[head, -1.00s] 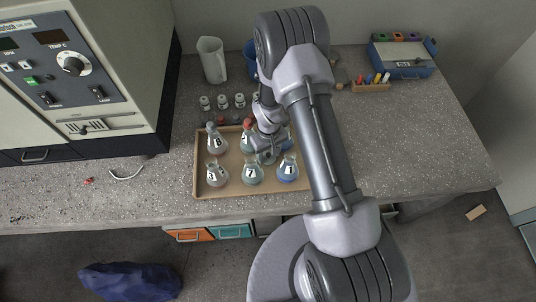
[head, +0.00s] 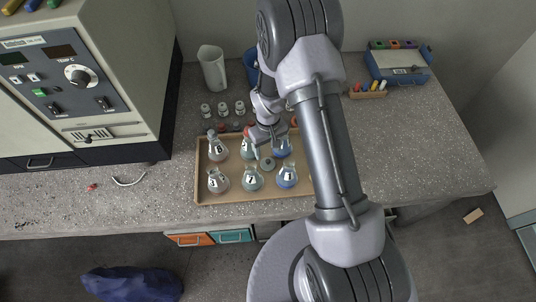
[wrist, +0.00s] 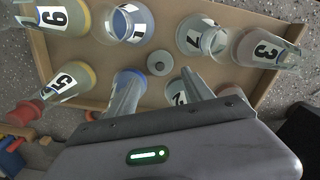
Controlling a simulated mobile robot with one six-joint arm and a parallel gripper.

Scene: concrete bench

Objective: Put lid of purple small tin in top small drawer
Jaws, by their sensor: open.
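No purple small tin can be made out, and I cannot tell which drawer is the top small one. A small grey round disc with a dark centre (wrist: 160,63) lies on the brown tray between the flasks; I cannot tell if it is the lid. It also shows in the head view (head: 268,164). My gripper (wrist: 160,76) is open and empty, its fingers apart among the flasks, with the disc just beyond the gap between the tips. In the head view my gripper (head: 263,150) is over the tray's back half. An orange drawer (head: 190,239) and a teal drawer (head: 231,236) show under the bench edge.
Numbered flasks, such as flask 7 (head: 252,180), crowd the tray (head: 203,196). Small jars (head: 222,109) and a clear jug (head: 213,68) stand behind it. A control-panel machine (head: 75,80) is at left, a blue box (head: 398,66) at back right.

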